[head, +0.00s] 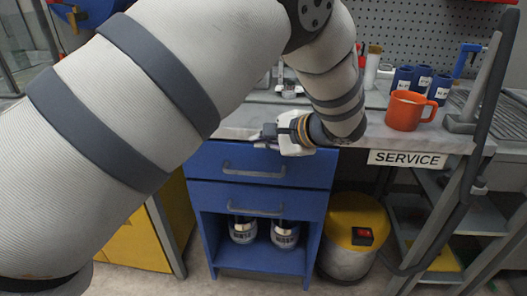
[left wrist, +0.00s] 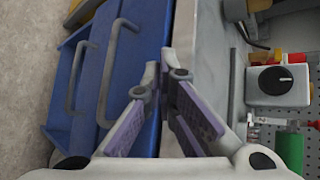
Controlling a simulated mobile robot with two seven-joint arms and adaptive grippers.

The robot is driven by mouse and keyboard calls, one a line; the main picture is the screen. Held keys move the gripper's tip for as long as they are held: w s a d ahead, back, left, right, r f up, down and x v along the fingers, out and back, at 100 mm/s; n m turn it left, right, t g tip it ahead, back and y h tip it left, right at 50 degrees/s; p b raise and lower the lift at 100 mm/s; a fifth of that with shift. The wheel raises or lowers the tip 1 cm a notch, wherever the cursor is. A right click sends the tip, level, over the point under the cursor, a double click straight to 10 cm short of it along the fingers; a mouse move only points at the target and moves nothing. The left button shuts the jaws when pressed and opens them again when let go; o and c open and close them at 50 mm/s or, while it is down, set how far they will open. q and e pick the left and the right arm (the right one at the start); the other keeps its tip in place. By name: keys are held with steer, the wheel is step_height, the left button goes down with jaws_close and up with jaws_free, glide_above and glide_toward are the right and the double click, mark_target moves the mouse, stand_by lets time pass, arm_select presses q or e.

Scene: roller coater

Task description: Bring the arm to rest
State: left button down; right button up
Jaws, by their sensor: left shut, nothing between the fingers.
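My left arm reaches in from the left across the head view and bends down to the front edge of the workbench. My left gripper (head: 262,136) is at that edge, just above the blue drawer unit. In the left wrist view the gripper (left wrist: 167,82) shows its two fingers with purple pads, tips close together, shut with nothing between them. The upper drawer (head: 230,156) and the lower drawer (head: 215,197) look shut. Whether the gripper touches the bench edge is unclear. My right gripper is not in view.
An orange mug (head: 406,112) stands on the bench (head: 375,133) near its edge, with several blue canisters (head: 422,78) behind. Two cans (head: 243,230) stand on the open shelf below the drawers. A yellow-lidded bin (head: 352,222) is on the floor. A grey post (head: 485,110) rises at right.

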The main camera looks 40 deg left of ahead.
arm_select(q)
steer(key=shift+s+d+f, duration=0.25)
steer(key=shift+s+f, duration=0.15)
steer(key=shift+f, duration=0.1)
steer(key=s+d+f+n+g+h, duration=0.15)
steer(key=s+d+f+h, duration=0.25)
steer(key=s+f, duration=0.75)
steer(key=s+d+f+m+g+h, duration=0.1)
steer(key=s+d+f+g+h, duration=0.3)
steer(key=s+f, duration=0.75)
steer(key=s+d+f+n+h, duration=0.1)
steer(key=s+n, duration=0.1)
steer(key=s, duration=0.4)
steer(key=s+d+f+n+t+h, duration=0.1)
steer(key=s+n, duration=0.1)
steer(key=s, duration=0.4)
steer(key=s+f+n+h, duration=0.1)
steer(key=s+f+n, duration=0.1)
steer(key=s, duration=0.5)
steer(key=shift+d+n, duration=0.4)
steer(key=shift+n, duration=0.05)
